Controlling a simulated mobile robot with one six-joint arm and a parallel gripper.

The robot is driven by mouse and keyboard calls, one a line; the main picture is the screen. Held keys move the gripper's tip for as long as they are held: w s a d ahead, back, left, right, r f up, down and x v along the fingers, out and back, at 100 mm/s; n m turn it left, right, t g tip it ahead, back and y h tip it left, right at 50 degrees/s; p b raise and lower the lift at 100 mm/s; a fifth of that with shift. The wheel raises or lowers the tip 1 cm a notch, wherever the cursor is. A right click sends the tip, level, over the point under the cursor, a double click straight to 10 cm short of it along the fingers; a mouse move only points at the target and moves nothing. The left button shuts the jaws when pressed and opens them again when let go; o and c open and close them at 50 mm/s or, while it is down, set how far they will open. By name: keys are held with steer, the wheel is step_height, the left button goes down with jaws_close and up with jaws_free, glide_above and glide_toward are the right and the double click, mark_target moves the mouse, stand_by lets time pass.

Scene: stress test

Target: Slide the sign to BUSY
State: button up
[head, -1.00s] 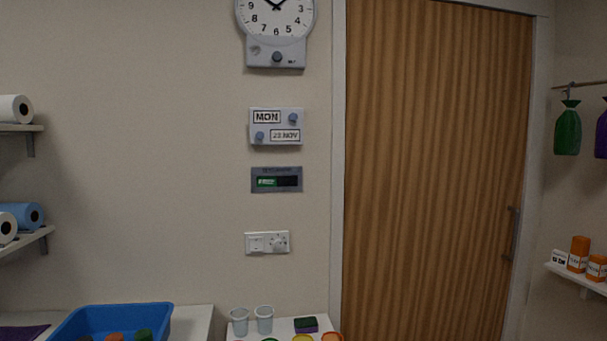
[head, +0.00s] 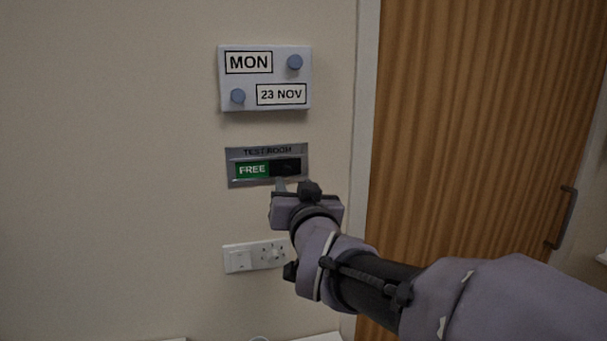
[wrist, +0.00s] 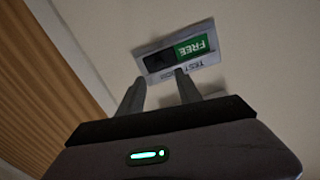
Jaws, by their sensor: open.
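The grey TEST ROOM sign (head: 236,180) is fixed on the wall beside the door frame. Its window shows a green FREE panel (head: 252,170) on the left and a black slider part (head: 286,167) on the right. My gripper (head: 287,184) is in front of the sign's lower right edge, below the black part. In the wrist view the sign (wrist: 205,62) appears upside down, ahead of the two open fingers (wrist: 158,90). Nothing is between the fingers. Whether a fingertip touches the sign cannot be told.
A calendar panel (head: 264,78) with MON, 23 NOV and two blue knobs is above the sign. A white switch plate (head: 240,261) is below, close to my arm. A wooden door (head: 470,120) with a handle (head: 562,218) stands at the right. The wall at left is bare.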

mark_target(288, 171)
steer(key=x, duration=0.9)
steer(key=shift+c, duration=0.4)
jaws_close()
stand_by(0.7)
